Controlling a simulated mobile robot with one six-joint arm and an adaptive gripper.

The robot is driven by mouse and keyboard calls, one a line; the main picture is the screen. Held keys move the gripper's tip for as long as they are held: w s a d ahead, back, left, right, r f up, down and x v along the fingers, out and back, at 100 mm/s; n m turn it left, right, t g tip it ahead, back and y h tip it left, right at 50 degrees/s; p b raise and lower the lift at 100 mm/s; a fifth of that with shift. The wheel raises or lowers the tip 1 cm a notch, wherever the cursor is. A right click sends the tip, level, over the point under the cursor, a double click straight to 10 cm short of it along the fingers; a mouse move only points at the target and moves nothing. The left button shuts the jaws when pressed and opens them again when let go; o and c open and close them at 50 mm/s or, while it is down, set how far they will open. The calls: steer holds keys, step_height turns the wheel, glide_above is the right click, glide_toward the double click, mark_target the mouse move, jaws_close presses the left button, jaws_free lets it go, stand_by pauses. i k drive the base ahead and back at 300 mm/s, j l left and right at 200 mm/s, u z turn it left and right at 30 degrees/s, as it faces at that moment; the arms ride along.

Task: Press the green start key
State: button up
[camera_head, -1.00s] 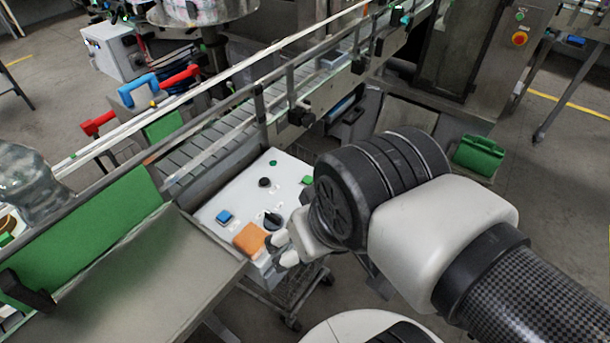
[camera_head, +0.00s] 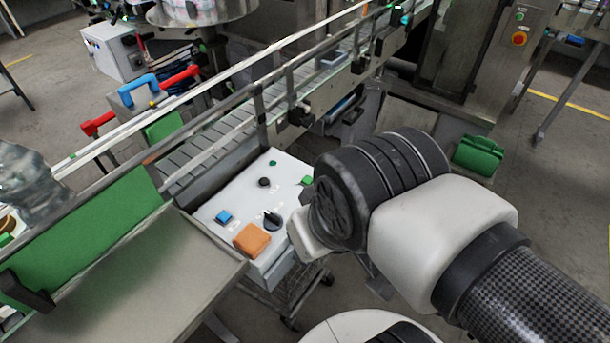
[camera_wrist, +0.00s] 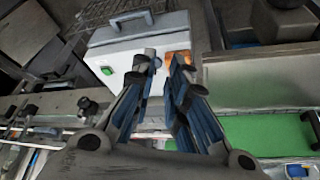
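The green start key (camera_head: 307,180) is a small green square at the right edge of the white control panel (camera_head: 240,195), next to my dark wrist joint. A green key also shows on the white box in the wrist view (camera_wrist: 106,70), left of my fingers. My gripper (camera_wrist: 164,62) shows there with its two fingers apart and nothing seen between them. The fingertips lie in front of the panel, between the green key and the orange block, and appear apart from the key. In the head view the fingers are hidden behind my wrist.
The panel also carries a blue key (camera_head: 223,217), a black rotary knob (camera_head: 273,220), a black button (camera_head: 264,182), a small green dot (camera_head: 273,163) and an orange block (camera_head: 251,240). A conveyor (camera_head: 215,140) runs behind it. A metal table (camera_head: 130,280) stands at left.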

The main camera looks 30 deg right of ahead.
mark_target(307, 180)
steer(key=j+z, duration=0.15)
steer(key=z, duration=0.3)
steer(key=j+z, duration=0.2)
steer(key=z, duration=0.3)
steer(key=j+z, duration=0.2)
steer(key=z, duration=0.25)
